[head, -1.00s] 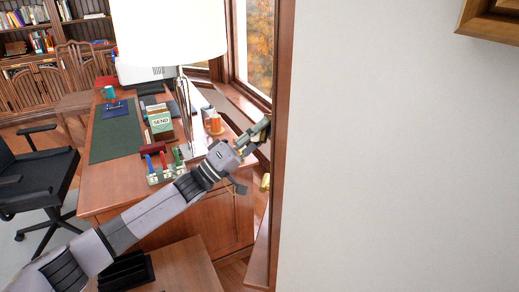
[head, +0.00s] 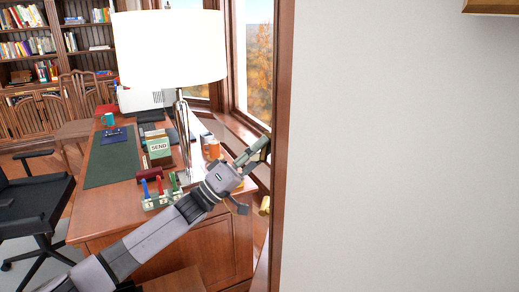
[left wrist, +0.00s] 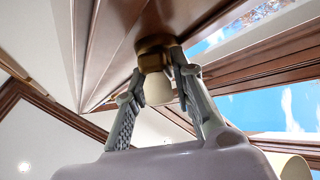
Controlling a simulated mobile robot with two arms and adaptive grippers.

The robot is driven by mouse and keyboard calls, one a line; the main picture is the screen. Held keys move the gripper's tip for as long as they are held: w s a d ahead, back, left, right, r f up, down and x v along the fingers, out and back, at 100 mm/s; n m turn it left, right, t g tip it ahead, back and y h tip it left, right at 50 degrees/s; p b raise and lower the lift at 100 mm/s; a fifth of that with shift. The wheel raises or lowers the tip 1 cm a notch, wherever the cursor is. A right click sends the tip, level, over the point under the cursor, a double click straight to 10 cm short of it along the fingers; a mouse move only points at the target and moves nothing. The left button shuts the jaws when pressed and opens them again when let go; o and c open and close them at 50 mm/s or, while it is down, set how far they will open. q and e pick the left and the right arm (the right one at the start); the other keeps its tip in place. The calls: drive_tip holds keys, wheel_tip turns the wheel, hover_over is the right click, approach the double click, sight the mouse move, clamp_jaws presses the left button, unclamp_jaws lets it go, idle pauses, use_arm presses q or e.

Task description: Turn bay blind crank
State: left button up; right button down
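My left gripper (head: 257,152) is at the dark wooden edge beside the bay window, past the desk's right side. In the left wrist view its two fingers (left wrist: 158,68) stand apart on either side of a cream knob (left wrist: 158,90) below a round brass fitting (left wrist: 154,46) on the wood, which looks like the crank. I cannot tell whether the fingers press on the knob. In the head view the fingers hide this part. A small brass piece (head: 265,205) shows on the wood just below the gripper. My right gripper is not in view.
The desk (head: 110,205) holds a white lamp (head: 170,47), a SEND box (head: 158,150), stamps (head: 160,192) and an orange cup (head: 213,148), close to my left arm. A black chair (head: 30,210) stands left. A plain wall (head: 400,160) fills the right.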

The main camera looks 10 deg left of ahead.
use_arm(q)
drive_tip(key=o, duration=0.4)
drive_tip(key=v, duration=1.2)
drive_tip(key=shift+f, duration=0.1)
drive_tip(key=shift+o, duration=0.3)
